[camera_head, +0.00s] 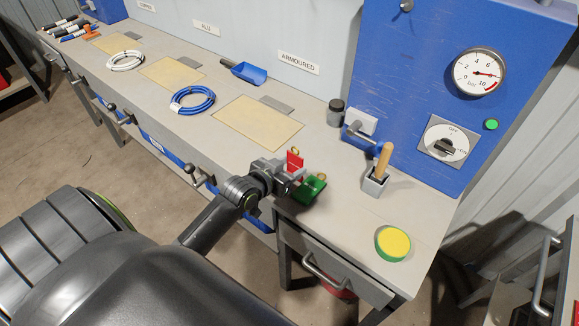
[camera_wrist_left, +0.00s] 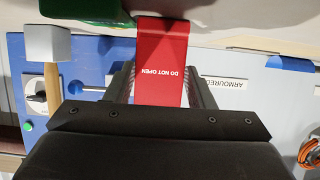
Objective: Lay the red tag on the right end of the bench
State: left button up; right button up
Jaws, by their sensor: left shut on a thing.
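The red tag (camera_head: 294,161) is gripped in my left gripper (camera_head: 291,174), above the front part of the bench (camera_head: 340,215). In the left wrist view the tag (camera_wrist_left: 161,65) sits between the two fingers, its white "DO NOT OPEN" print upside down. A green object (camera_head: 312,188) shows right beside the gripper in the head view, and partly at the top of the left wrist view (camera_wrist_left: 85,9); I cannot tell whether it touches the tag. My right gripper is not in view.
A dark jar (camera_head: 335,112) stands at the back. Blue cable (camera_head: 192,100) lies further left.

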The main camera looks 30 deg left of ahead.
pick_arm(q)
jog(key=o, duration=0.9)
jog(key=shift+o, duration=0.2)
jog(key=shift+r, duration=0.15)
jog(key=v, duration=1.2)
